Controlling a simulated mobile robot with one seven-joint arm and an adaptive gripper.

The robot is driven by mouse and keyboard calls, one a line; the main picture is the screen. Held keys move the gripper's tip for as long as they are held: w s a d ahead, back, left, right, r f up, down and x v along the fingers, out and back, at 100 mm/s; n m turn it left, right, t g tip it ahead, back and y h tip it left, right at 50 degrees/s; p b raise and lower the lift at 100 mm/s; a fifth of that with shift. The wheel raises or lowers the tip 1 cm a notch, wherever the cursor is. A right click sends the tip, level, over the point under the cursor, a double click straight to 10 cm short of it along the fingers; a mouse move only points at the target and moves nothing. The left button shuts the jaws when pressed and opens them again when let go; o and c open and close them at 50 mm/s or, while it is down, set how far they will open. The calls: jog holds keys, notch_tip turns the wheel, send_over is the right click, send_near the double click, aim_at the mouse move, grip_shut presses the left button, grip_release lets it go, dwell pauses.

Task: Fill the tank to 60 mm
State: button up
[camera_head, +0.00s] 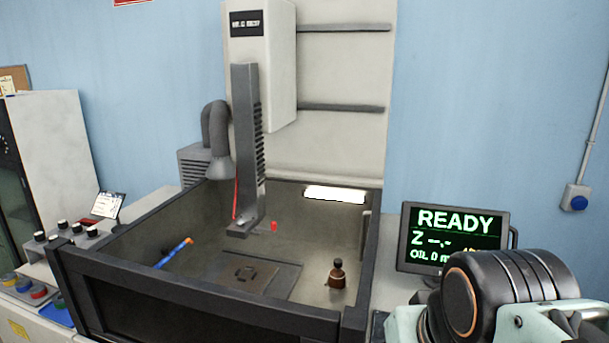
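The tank (200,303) is an open, dark-rimmed box in the middle of the head view. Its floor shows bare around a square plate (250,278), and I see no liquid in it. A blue nozzle with an orange tip (176,253) lies inside at the left wall. A display (450,238) right of the tank reads "READY", "Z --.-" and "OIL 0 m", its right end hidden by my arm. My arm's links fill the lower right; my gripper is not in view.
A grey machine head column (246,140) hangs over the tank, with a small red part (273,226) at its lower end. A brown bottle (337,275) stands inside at the right. A grey suction hose (217,140) hangs beside the column. A cabinet (62,140) stands at the left.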

grip_shut()
dwell(0.3)
dwell(1.2)
